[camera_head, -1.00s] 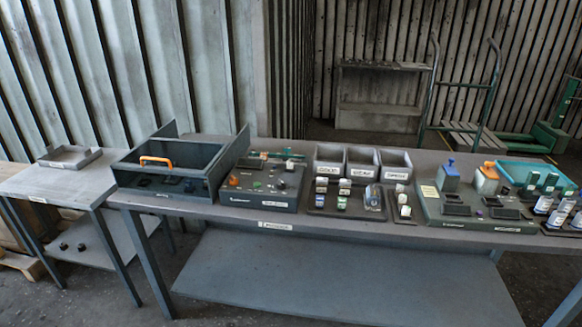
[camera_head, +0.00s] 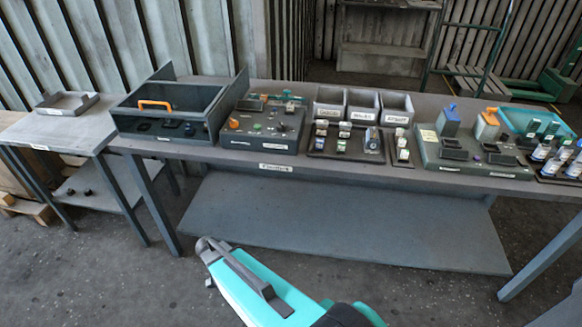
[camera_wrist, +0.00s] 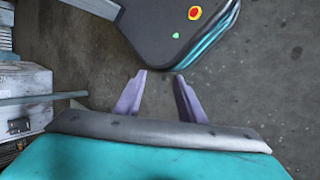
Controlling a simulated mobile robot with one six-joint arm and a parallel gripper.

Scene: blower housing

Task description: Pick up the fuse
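I cannot make out the fuse for certain. Small parts stand on a dark tray (camera_head: 318,154) in the middle of the workbench (camera_head: 228,157), and others on a narrow tray (camera_head: 402,161) beside it; they are too small to identify. In the wrist view my gripper (camera_wrist: 160,75) is open, its two fingers apart with nothing between them, over bare floor. In the head view my teal arm reaches in at the bottom, in front of the bench and apart from it.
An open drawer box with an orange handle (camera_head: 155,104) and a control panel (camera_head: 262,136) stand on the bench's left. Grey bins (camera_head: 361,106) are behind the trays. A panel (camera_head: 470,168) and teal bin (camera_head: 540,122) are right. A side table (camera_head: 45,131) stands left.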

